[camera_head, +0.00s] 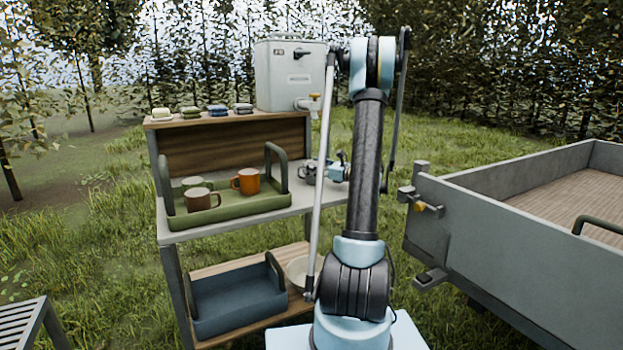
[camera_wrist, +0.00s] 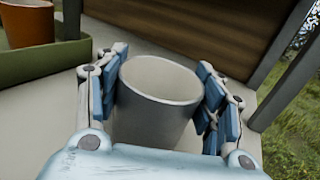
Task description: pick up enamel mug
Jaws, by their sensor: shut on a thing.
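The enamel mug (camera_wrist: 160,92) is a pale grey-white cup standing upright between the blue finger pads of my gripper (camera_wrist: 157,100) in the wrist view. The pads close on it from both sides, and my gripper's body hides its lower front. In the head view a small grey mug (camera_head: 308,173) shows at the right end of the shelf's middle board, beside my gripper (camera_head: 325,171). My arm hides part of that spot. I cannot tell whether the mug touches the board.
A green tray (camera_head: 225,213) with an orange mug (camera_head: 246,181), a brown mug (camera_head: 198,199) and a green one stands left on the same board. A large grey dispenser (camera_head: 290,75) stands above. A blue tray (camera_head: 240,305) and a bowl (camera_head: 300,272) lie below. A grey trailer (camera_head: 480,225) is at right.

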